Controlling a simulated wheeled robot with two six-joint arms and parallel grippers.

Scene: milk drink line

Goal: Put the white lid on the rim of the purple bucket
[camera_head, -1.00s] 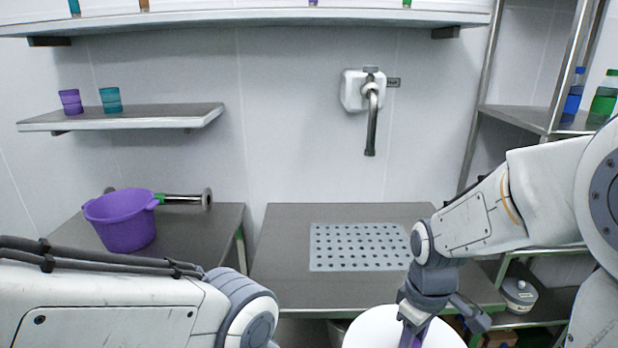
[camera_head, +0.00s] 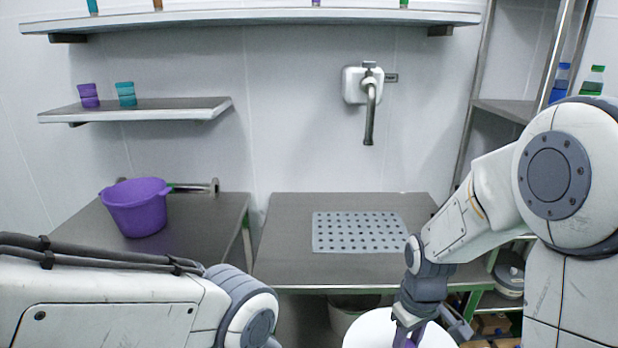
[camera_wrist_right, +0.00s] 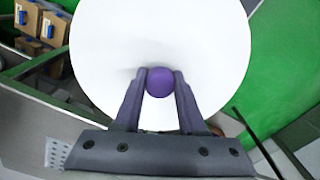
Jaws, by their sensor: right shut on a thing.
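The purple bucket (camera_head: 137,209) stands upright on the left table, with its open top up. The white lid (camera_head: 372,332) is at the bottom of the head view, in front of the middle table, partly cut off by the frame edge. My right gripper (camera_head: 408,338) is shut on the lid's purple knob, which shows between the two fingers in the right wrist view (camera_wrist_right: 160,82). The lid's white disc (camera_wrist_right: 160,35) spreads out beyond the fingers there. The bucket is far to the left of the lid. My left arm comes in at lower left, but its gripper is out of view.
The middle table (camera_head: 290,225) holds a grey perforated mat (camera_head: 360,232) and is otherwise clear. A gap separates it from the left table (camera_head: 215,230). A tap (camera_head: 370,110) hangs above it. Purple and teal cups stand on the wall shelf (camera_head: 150,107). A metal rack is at right.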

